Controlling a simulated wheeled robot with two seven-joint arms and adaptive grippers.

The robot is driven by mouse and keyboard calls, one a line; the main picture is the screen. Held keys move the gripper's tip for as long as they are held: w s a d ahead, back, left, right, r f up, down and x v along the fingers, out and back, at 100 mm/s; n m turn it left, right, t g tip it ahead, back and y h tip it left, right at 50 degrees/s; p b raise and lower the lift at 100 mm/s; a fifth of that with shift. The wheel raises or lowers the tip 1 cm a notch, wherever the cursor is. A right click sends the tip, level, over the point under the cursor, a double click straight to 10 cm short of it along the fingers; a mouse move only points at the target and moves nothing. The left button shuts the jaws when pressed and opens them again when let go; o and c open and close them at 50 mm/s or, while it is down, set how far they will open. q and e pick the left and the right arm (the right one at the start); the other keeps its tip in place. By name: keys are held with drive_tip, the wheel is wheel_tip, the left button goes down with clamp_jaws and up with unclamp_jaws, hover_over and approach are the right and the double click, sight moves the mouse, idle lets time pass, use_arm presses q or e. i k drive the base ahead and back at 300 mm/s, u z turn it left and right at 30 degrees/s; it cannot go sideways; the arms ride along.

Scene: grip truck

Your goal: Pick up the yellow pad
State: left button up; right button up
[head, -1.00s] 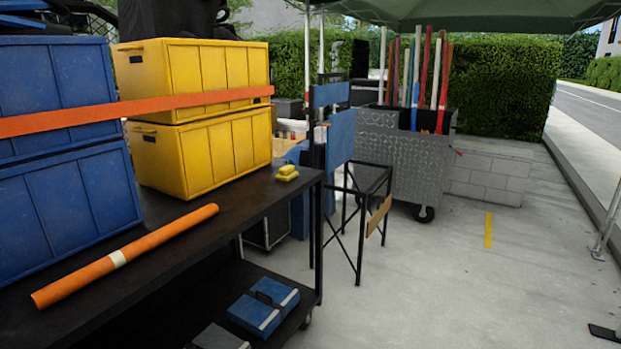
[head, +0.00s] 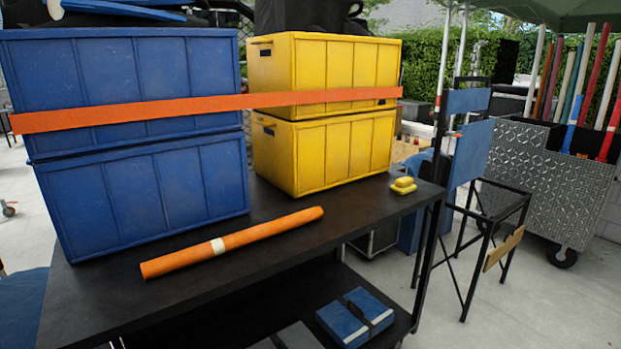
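Two small yellow pads (head: 403,186) lie stacked on the right end of the black cart's top shelf (head: 330,238), just right of the yellow crates. The upper pad sits slightly askew on the lower one. Neither of my grippers shows in the head view, so nothing is seen touching the pads.
Stacked blue crates (head: 150,190) and yellow crates (head: 325,155) stand along the shelf, with an orange strap (head: 200,107) across them. An orange roll (head: 235,243) lies in front. A folding chair (head: 485,215) stands right of the cart.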

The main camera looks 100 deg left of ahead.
sight(402, 186)
drive_tip(key=u, duration=0.5)
drive_tip(key=k, duration=0.2)
drive_tip(key=u, duration=0.1)
drive_tip(key=i, duration=0.2)
drive_tip(key=u, duration=1.9)
